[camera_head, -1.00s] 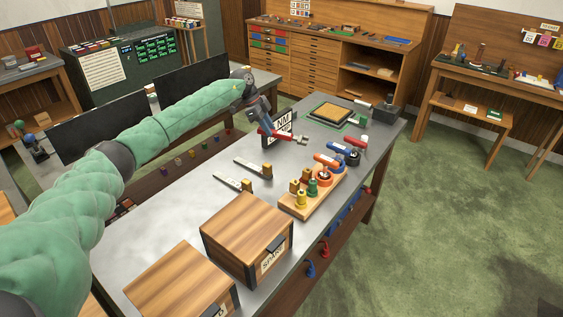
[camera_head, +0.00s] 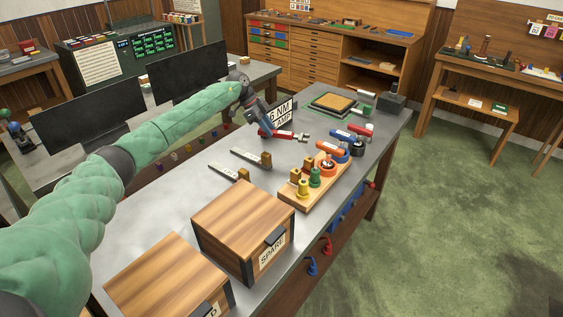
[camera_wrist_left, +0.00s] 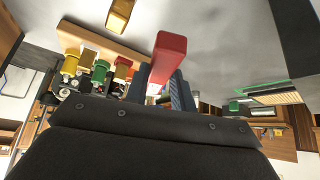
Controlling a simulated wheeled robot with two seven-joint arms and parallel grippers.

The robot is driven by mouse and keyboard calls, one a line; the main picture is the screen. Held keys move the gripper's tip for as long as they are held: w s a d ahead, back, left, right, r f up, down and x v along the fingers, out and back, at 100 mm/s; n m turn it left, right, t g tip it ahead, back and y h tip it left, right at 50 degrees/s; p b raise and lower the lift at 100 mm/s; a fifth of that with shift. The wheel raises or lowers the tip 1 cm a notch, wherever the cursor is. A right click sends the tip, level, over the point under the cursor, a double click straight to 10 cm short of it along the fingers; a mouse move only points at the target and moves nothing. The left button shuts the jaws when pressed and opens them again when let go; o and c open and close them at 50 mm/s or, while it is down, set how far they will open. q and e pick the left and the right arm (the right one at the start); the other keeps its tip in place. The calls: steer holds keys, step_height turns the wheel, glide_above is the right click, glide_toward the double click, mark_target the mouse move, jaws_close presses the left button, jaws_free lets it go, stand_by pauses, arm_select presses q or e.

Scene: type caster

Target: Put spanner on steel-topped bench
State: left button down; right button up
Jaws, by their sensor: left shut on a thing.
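The spanner (camera_head: 284,135) has a red handle and a metal head pointing right. My left gripper (camera_head: 267,130) is shut on its handle and holds it low over the far half of the steel-topped bench (camera_head: 196,205). I cannot tell whether the spanner touches the top. In the left wrist view, the red handle (camera_wrist_left: 169,52) stands out between the fingers (camera_wrist_left: 165,90); its metal head is hidden there. My right gripper is not in view.
A sign (camera_head: 283,112) stands just behind the spanner. A wooden rack (camera_head: 320,187) with coloured pieces, more coloured-handled tools (camera_head: 350,136) and two calliper-like tools (camera_head: 250,158) lie nearby. Wooden boxes (camera_head: 240,215) fill the near end. Bare steel shows left of the callipers.

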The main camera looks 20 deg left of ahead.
arm_select(q)
steer(key=shift+f, duration=0.45)
step_height(320, 180, down, 5)
steer(key=shift+r+p, duration=0.15)
steer(key=shift+p, duration=0.95)
steer(key=shift+f+p, duration=0.65)
steer(key=shift+f, duration=1.6)
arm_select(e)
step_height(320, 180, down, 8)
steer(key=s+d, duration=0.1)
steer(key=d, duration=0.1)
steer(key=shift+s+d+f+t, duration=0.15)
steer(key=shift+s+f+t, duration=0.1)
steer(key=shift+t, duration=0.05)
arm_select(q)
steer(key=c, duration=1.2)
jaws_free()
